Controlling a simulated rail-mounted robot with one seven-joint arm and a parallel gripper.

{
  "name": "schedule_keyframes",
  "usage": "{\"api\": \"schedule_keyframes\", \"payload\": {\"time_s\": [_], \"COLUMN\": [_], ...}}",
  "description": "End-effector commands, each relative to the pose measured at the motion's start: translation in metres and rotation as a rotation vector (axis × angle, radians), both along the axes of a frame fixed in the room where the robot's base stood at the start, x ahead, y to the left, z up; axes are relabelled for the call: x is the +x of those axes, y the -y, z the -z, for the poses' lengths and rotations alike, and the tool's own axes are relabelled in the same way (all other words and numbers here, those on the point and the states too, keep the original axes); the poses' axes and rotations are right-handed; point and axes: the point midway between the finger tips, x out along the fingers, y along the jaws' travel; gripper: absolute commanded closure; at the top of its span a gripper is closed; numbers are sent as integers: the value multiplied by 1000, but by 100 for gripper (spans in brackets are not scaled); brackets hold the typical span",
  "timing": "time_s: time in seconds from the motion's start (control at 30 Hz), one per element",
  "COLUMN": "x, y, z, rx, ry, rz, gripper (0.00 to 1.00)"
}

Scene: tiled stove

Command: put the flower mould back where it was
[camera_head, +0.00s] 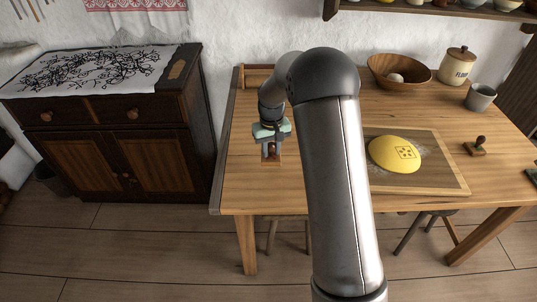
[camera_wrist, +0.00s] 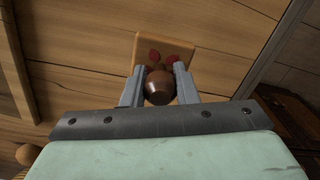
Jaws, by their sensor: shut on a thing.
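My gripper (camera_head: 271,143) is at the left end of the wooden table, left of the board. In the wrist view my gripper (camera_wrist: 160,75) is shut on a wooden mould with a round dark brown knob (camera_wrist: 159,90) and a lighter square base (camera_wrist: 150,42). The held mould also shows in the head view (camera_head: 271,159), upright, at or just above the tabletop; I cannot tell if it touches.
A yellow dough round (camera_head: 388,157) with a square print lies on a board (camera_head: 448,180). A second mould (camera_head: 476,149) stands right of the board. A wooden bowl (camera_head: 399,74), a flour jar (camera_head: 457,66) and a grey cup (camera_head: 480,97) stand behind. Table around my gripper is clear.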

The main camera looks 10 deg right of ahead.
Motion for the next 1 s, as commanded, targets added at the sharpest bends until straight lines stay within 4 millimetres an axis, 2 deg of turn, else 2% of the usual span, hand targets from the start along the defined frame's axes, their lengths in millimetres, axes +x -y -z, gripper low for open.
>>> {"api": "schedule_keyframes", "payload": {"time_s": [0.23, 0.43, 0.83, 0.87, 0.9, 1.0], "x": [10, 9, 10, 10, 10, 10], "y": [-7, -6, -6, -6, -6, -6], "z": [14, 42, 49, 48, 47, 47], "rx": [0, 0, -1, 0, 0, 0], "ry": [0, -1, 1, 1, 1, 1], "rz": [0, 1, 0, 0, 0, 0], "gripper": [92, 92, 92, 65, 54, 52]}}
